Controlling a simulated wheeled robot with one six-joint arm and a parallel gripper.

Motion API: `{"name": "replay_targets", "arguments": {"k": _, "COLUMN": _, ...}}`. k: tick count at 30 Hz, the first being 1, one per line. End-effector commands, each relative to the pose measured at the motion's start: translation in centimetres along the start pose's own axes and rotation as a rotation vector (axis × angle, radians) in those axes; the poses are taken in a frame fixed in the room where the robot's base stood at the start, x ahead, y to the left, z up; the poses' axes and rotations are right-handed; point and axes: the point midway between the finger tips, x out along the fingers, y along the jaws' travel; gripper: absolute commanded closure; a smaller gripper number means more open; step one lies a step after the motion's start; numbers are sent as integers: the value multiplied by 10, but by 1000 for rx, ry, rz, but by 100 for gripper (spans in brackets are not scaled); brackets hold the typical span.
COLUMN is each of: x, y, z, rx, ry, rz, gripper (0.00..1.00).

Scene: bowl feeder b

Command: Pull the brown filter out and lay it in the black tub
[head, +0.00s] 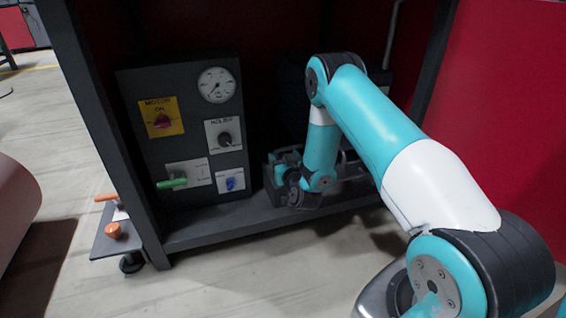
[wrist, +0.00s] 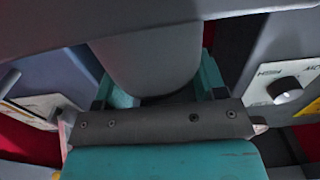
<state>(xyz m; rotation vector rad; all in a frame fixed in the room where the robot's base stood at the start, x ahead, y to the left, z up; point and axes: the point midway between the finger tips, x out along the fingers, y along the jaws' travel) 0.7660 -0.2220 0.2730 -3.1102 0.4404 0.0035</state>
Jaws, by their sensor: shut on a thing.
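My arm reaches into the dark cabinet, and my gripper (head: 297,194) is low at its floor in the head view, beside a dark box-like part. In the wrist view my gripper (wrist: 157,88) shows teal parts on both sides of a smooth, rounded greyish piece. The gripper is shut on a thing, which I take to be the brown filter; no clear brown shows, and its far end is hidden. I cannot make out the black tub for certain in either view.
A control panel (head: 190,130) with a gauge, knobs and a green-handled lever stands left of my gripper. The cabinet's dark post (head: 105,135) and red side wall (head: 510,110) bound the opening. A small grey stand (head: 120,240) with orange knobs is outside, left.

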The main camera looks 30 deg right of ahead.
Motion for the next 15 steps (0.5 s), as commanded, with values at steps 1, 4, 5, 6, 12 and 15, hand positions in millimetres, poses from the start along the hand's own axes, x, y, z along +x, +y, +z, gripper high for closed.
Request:
{"name": "replay_targets", "arguments": {"k": 1, "x": 0, "y": 0, "z": -7, "rx": 0, "ry": 4, "rz": 2, "gripper": 60}}
{"name": "replay_targets", "arguments": {"k": 4, "x": 0, "y": -1, "z": -18, "rx": 0, "ry": 4, "rz": 0, "gripper": 60}}
{"name": "replay_targets", "arguments": {"k": 5, "x": 0, "y": -1, "z": -23, "rx": 0, "ry": 4, "rz": 0, "gripper": 60}}
{"name": "replay_targets", "arguments": {"k": 6, "x": 0, "y": -2, "z": -30, "rx": -1, "ry": 4, "rz": 0, "gripper": 60}}
{"name": "replay_targets", "arguments": {"k": 12, "x": 0, "y": -1, "z": -75, "rx": 0, "ry": 5, "rz": 0, "gripper": 60}}
{"name": "replay_targets", "arguments": {"k": 15, "x": 0, "y": -1, "z": -101, "rx": 1, "ry": 3, "rz": 0, "gripper": 60}}
